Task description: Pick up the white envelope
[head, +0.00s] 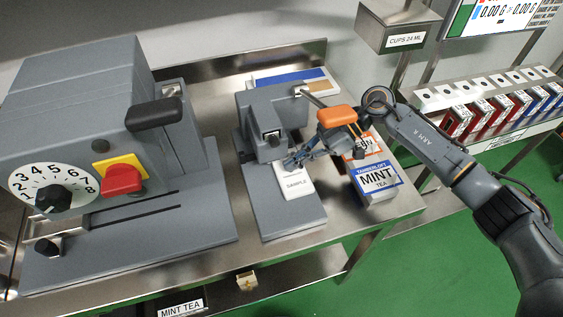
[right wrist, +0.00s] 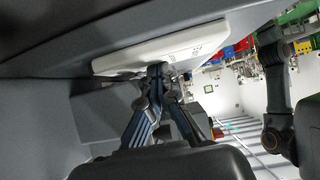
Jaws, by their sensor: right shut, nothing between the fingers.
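The white envelope (head: 295,184), printed "SAMPLE", lies on the bed of the small grey sealing machine (head: 285,218). My right gripper (head: 290,163) reaches in from the right and is at the envelope's far end, covering part of it. In the right wrist view the envelope (right wrist: 150,52) shows as a white slab, with the shut fingertips (right wrist: 158,72) right at its edge. Nothing is held between them. I cannot tell whether they touch it. My left gripper is not in view.
A mint tea box (head: 378,177) and an orange-labelled box stand right of the small machine, close to my right arm.

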